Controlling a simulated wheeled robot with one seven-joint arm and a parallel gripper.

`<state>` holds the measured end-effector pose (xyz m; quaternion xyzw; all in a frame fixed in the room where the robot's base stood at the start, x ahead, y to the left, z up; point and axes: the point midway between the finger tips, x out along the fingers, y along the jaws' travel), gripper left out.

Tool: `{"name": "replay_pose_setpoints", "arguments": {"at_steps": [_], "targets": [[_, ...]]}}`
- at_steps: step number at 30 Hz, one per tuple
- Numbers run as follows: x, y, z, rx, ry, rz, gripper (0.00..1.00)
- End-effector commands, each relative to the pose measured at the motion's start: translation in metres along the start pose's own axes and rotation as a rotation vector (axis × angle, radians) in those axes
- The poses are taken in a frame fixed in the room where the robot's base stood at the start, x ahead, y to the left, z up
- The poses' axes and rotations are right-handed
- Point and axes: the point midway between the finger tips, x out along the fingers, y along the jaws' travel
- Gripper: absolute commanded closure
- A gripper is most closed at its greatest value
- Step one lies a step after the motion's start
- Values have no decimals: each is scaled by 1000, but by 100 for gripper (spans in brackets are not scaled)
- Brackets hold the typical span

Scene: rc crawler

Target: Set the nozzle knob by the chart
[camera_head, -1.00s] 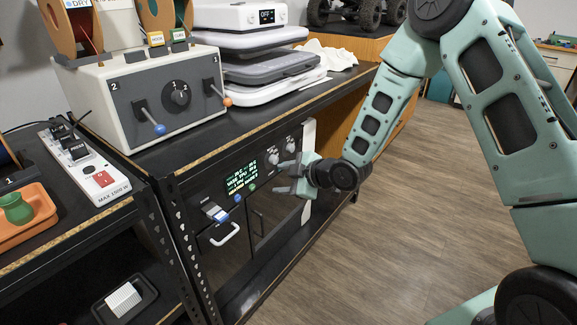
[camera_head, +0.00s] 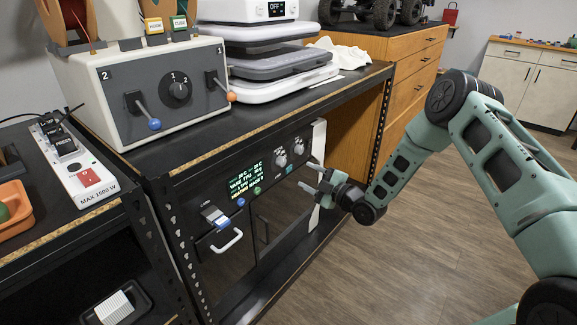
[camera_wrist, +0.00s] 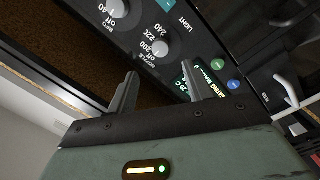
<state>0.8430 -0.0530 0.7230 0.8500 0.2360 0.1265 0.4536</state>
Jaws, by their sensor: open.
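The dark machine panel under the bench top has two light round knobs. In the wrist view, the knob with a 200 to 260 scale (camera_wrist: 160,46) is the one nearer the display; in the head view that nearer knob (camera_head: 281,160) is left of the other knob (camera_head: 298,150). The display (camera_head: 245,183) shows small lit text, mostly unreadable. My gripper (camera_head: 308,176) is open and empty, in front of the panel, below and right of the knobs. In the wrist view its fingers (camera_wrist: 160,72) point towards the panel. I cannot identify a chart.
Above stands a grey box with levers and a dial (camera_head: 178,92). A slider and a white handle (camera_head: 227,241) are at the panel's lower left. White and grey stacked trays (camera_head: 270,70) sit on the bench. Open wooden floor (camera_head: 425,235) lies to the right.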

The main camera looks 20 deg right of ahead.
Motion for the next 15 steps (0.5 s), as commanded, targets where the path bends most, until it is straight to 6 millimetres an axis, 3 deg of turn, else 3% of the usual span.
{"name": "replay_pose_setpoints", "arguments": {"at_steps": [9, 15], "targets": [[64, -1, 0, 1, 1, 1, 49], [87, -1, 0, 2, 0, -1, 49]]}}
